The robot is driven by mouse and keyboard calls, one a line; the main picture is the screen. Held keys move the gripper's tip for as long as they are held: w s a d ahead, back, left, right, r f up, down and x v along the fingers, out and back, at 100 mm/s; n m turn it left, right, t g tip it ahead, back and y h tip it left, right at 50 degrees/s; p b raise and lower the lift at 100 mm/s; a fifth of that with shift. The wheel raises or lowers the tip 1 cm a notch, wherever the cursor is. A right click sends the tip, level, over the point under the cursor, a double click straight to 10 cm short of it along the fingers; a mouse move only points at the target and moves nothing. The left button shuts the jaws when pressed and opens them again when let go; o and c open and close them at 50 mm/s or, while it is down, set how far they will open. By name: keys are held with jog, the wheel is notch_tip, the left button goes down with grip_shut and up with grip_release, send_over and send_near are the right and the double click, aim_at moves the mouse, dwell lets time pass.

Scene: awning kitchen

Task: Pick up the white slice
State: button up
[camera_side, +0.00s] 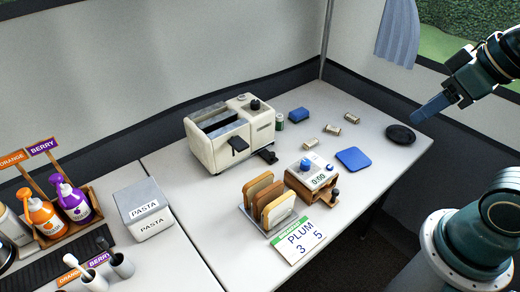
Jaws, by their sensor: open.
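Several bread slices stand upright in a rack (268,232) near the front middle of the table. The palest, a cream-white slice (279,210), is at the front right of the rack; browner slices (258,186) stand behind it. My gripper (420,113) is at the upper right, above the table's right end near a black round dish (399,135). It is open, far from the rack, and I see nothing held. Its blue fingers overlap from this side, so the gap is hidden. The lower part of the slices is partly hidden by the rack.
A cream toaster (215,150) stands behind the rack. A timer box (312,180) and a "PLUM 3 5" card (300,240) sit close to the rack. A blue pad (353,159), blue block (299,114) and small cans (333,130) lie farther right.

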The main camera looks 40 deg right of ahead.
jog(key=shift+c, duration=0.2)
jog(key=c, duration=0.5)
jog(key=shift+w, duration=0.1)
jog(key=shift+w+a+f+m+g+y, duration=0.85)
jog(key=shift+w+a+f+m, duration=1.15)
jog(key=shift+w+f+m, duration=0.9)
jog(key=shift+w+a+f+m+g+y, duration=0.85)
jog(key=shift+w+a+f+m, duration=1.15)
jog(key=shift+w+f+m, duration=0.95)
jog(key=shift+w+a+f+m+g+y, duration=0.6)
jog(key=shift+w+a+f+m+g, duration=0.5)
jog(key=shift+w+a+f+m, duration=1.4)
jog(key=shift+w+d+f+m, duration=0.15)
jog(key=shift+w+d+m, duration=0.15)
jog(key=shift+d+m, duration=0.25)
